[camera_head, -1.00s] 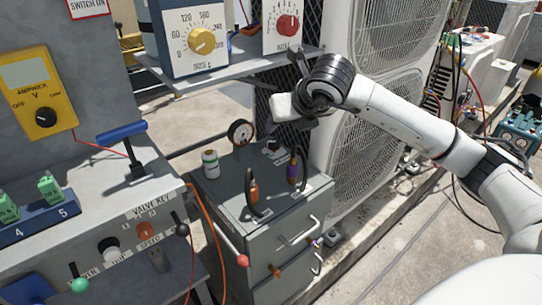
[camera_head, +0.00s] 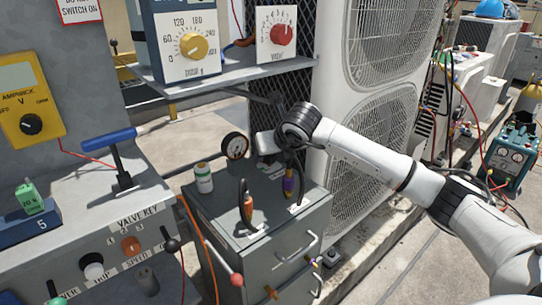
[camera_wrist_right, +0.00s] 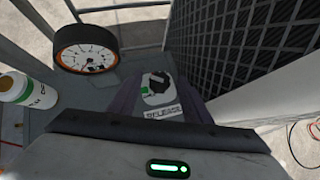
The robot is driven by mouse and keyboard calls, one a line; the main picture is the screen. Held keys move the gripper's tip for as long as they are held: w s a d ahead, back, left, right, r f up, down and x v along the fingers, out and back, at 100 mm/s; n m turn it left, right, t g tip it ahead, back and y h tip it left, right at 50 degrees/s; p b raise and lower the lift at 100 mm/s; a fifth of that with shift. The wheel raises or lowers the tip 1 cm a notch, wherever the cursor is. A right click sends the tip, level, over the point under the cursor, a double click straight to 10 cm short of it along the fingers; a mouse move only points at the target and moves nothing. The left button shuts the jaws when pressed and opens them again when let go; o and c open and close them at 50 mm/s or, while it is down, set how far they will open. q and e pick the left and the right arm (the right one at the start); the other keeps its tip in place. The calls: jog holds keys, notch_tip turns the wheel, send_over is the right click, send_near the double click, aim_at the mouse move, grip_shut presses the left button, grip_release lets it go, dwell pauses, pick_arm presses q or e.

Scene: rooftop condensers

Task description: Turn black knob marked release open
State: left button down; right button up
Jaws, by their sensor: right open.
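The black release knob (camera_wrist_right: 158,84) sits on a pale plate with a green mark near it, on top of the grey cabinet (camera_head: 215,222). The label "RELEASE" (camera_wrist_right: 163,112) lies just in front of it. In the right wrist view, my right gripper (camera_wrist_right: 162,96) is open, with its dark fingers on either side of the knob and label. I cannot tell whether they touch the knob. In the head view, my right gripper (camera_head: 268,158) is low over the back of the cabinet top and hides the knob. My left gripper is not in view.
A round gauge (camera_head: 236,147) and a white bottle (camera_head: 204,178) stand left of the gripper. Orange-handled (camera_head: 248,201) and purple-handled (camera_head: 288,184) tools stand in front. A shelf (camera_head: 220,74) hangs above; a condenser (camera_head: 365,125) is close on the right.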

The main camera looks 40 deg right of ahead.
jog(key=c, duration=1)
jog(key=shift+c, duration=0.2)
